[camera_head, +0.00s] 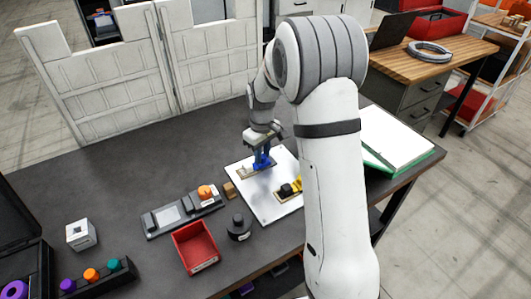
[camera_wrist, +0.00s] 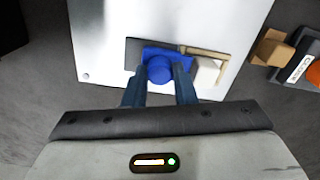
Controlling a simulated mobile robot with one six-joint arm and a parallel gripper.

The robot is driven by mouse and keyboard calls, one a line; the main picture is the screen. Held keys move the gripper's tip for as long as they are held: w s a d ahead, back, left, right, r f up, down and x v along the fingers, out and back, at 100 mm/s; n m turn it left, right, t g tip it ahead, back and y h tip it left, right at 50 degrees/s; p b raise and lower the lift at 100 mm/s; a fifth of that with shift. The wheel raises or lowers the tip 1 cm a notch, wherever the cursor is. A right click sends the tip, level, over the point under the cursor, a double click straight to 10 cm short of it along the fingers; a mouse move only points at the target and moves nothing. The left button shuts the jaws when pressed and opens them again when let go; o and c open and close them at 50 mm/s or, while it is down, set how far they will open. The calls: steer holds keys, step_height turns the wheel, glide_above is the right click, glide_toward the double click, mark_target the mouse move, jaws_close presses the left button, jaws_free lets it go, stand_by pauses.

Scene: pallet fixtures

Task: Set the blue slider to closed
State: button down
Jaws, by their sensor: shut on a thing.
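The blue slider (camera_wrist: 160,68) sits on its track on a light metal plate (camera_wrist: 100,35), and its round knob is between my fingers. In the head view the blue slider (camera_head: 263,160) is under my gripper (camera_head: 262,150), on the far part of the plate (camera_head: 268,208). My gripper (camera_wrist: 160,85) is shut on the knob. A pale tan strip of track and a whitish block (camera_wrist: 207,70) lie to the right of the slider in the wrist view. A dark part of the track shows to its left.
A second fixture with a black knob (camera_head: 287,189) and yellow part is on the same plate, partly behind my arm. A small wooden block (camera_head: 229,190), a device with an orange knob (camera_head: 205,192), a red bin (camera_head: 195,247) and a black round weight (camera_head: 239,227) stand nearby.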

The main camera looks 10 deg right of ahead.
steer(key=c, duration=1.3)
jaws_free()
steer(key=shift+s+a, duration=0.1)
steer(key=shift+a, duration=0.15)
steer(key=shift+o, duration=0.6)
steer(key=shift+d, duration=0.1)
step_height(320, 180, up, 8)
steer(key=shift+f+b, duration=0.1)
steer(key=shift+b, duration=0.4)
steer(key=s+d+r+m+t, duration=0.1)
steer(key=s+r+m, duration=0.2)
steer(key=s, duration=1.1)
steer(key=s+r+m+t, duration=0.2)
steer(key=s+r+m, duration=0.1)
steer(key=s, duration=1)
steer(key=shift+s+d+r+m, duration=0.25)
steer(key=shift+s+d+m, duration=0.05)
steer(key=shift+s+d, duration=0.1)
